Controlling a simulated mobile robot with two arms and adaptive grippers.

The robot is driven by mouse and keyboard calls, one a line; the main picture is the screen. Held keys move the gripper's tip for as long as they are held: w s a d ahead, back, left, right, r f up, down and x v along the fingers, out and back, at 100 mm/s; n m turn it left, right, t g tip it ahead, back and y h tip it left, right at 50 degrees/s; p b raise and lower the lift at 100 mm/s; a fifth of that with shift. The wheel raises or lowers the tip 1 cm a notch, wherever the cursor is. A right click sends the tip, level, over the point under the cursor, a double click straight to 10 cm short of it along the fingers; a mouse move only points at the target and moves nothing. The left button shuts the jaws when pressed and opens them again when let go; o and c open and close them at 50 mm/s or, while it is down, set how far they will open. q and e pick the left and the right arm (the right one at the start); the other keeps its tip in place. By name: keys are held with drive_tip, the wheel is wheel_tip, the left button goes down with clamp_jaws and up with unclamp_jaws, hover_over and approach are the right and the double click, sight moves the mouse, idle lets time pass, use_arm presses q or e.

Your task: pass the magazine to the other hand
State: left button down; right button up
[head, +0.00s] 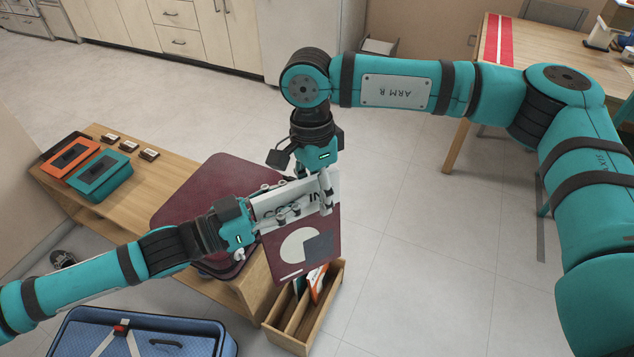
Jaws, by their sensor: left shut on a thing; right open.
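The magazine (300,245) has a maroon cover with a white title band, a pale circle and a grey square. It hangs in the air near the middle of the head view, cover facing me. My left gripper (262,213) comes in from the left and is shut on the magazine's left side, near the title band. My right gripper (322,190) comes down from above and is open at the magazine's upper right side. Its fingers overlap the magazine there; I cannot tell whether they touch it. The fingers hide part of the title.
A wooden bench (140,196) bears a maroon case (205,178), an orange box (72,152) and a teal box (103,175). A wooden magazine holder (288,338) stands below the magazine. An open blue suitcase (75,318) lies at the bottom left.

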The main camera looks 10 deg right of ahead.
clamp_jaws()
use_arm(q)
drive_tip(key=c, duration=1.2)
unclamp_jaws()
